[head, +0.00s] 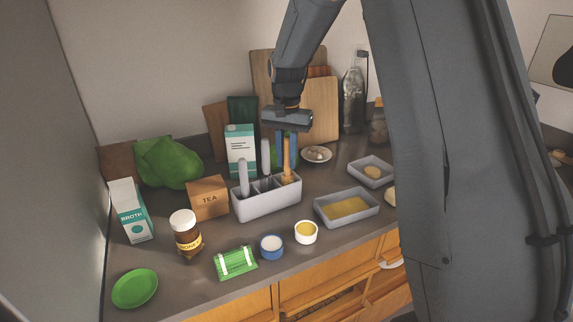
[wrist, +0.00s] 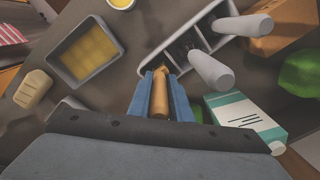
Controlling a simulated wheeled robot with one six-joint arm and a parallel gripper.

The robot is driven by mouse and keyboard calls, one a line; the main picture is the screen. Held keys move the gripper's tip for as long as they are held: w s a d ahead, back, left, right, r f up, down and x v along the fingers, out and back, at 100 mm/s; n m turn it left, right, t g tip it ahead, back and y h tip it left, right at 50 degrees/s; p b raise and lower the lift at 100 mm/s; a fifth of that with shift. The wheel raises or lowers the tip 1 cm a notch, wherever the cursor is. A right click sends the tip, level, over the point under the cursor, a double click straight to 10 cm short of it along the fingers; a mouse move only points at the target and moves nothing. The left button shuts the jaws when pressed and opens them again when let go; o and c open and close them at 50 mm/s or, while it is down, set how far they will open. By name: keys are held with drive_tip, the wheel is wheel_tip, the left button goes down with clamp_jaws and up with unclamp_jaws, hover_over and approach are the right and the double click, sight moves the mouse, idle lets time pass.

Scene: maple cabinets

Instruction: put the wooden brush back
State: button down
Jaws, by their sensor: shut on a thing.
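The wooden brush (head: 288,163) is upright in my gripper (head: 285,137), at the right end of the grey divided caddy (head: 268,207). In the wrist view, the brush's tan handle (wrist: 160,95) is between the two blue fingers of my gripper (wrist: 161,85), which are shut on it. The brush's lower end meets the caddy's right-hand compartment in the head view; I cannot tell how deep it is. The caddy (wrist: 203,28) also shows in the wrist view, beyond the fingertips. Two pale grey cylindrical handles (head: 243,177) stand in its other compartments.
A teal-and-white carton (head: 240,148) and cutting boards (head: 319,110) stand behind the caddy. A tea box (head: 208,198) is at its left, a grey tray of yellow stuff (head: 346,208) at its right. Small cups (head: 271,246) and a green packet (head: 236,262) lie in front.

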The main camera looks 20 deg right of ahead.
sight(286, 139)
drive_tip(key=shift+f+p, duration=0.4)
drive_tip(key=shift+f, duration=1.05)
drive_tip(key=c, duration=1.6)
unclamp_jaws()
wheel_tip(286, 139, up, 12)
drive_tip(key=b, duration=0.4)
drive_tip(key=shift+a, duration=0.1)
drive_tip(key=s+f+n, duration=0.2)
drive_tip(key=s+f, duration=0.3)
drive_tip(key=s, duration=0.3)
drive_tip(key=s+f+n+t, duration=0.1)
drive_tip(key=s+f+n, duration=0.1)
drive_tip(key=s+f, duration=0.3)
drive_tip(key=s+f+n, duration=0.2)
drive_tip(key=s+f, duration=0.3)
drive_tip(key=s, duration=0.6)
drive_tip(key=shift+s+f+n+t, duration=0.2)
drive_tip(key=shift+s+n+t, duration=0.1)
drive_tip(key=shift+n, duration=0.1)
